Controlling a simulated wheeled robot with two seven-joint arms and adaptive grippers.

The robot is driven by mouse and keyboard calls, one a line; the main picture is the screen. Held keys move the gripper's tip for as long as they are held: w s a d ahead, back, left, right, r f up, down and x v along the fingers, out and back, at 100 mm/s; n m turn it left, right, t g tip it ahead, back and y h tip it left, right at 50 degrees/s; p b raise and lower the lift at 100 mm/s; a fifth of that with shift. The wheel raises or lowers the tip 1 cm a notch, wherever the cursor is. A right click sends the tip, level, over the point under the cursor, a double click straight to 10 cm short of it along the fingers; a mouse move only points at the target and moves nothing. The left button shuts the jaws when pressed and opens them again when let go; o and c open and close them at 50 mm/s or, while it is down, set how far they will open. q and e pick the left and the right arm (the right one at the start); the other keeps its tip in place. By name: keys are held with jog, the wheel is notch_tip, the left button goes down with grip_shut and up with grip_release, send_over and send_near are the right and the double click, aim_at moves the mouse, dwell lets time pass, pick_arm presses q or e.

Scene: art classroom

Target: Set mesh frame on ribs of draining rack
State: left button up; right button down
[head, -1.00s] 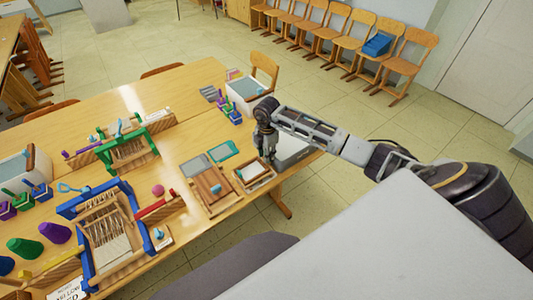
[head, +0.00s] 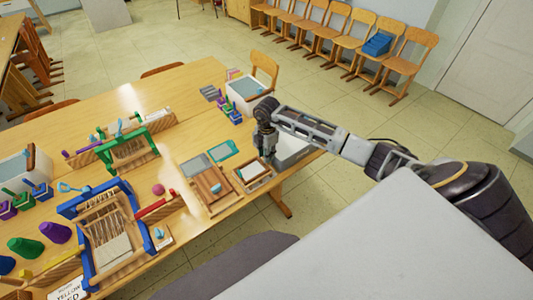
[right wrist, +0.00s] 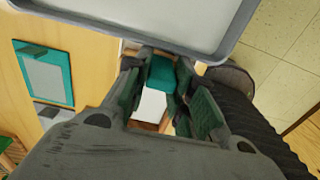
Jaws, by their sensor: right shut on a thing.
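My right gripper (head: 267,152) is above the right end of the table, shut on a small teal block (right wrist: 160,72) that shows between its fingers in the right wrist view. In the head view the pale panel (head: 293,150) is right of the gripper. A wooden slatted piece (head: 210,188), perhaps the draining rack, lies left of the gripper. My left gripper is not in view.
A wooden frame with a white sheet (head: 253,173) lies just below the gripper. A teal-rimmed panel (head: 222,151) and a grey panel (head: 196,166) lie to its left. A white tub (head: 245,93) stands behind. Blue (head: 104,235) and green looms crowd the left side.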

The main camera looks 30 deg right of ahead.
jog(key=shift+f, duration=0.45)
dwell(0.8)
dwell(0.4)
jog(key=c, duration=1.1)
grip_release()
jog(key=shift+c, duration=0.2)
notch_tip(320, 180, up, 12)
dwell(0.7)
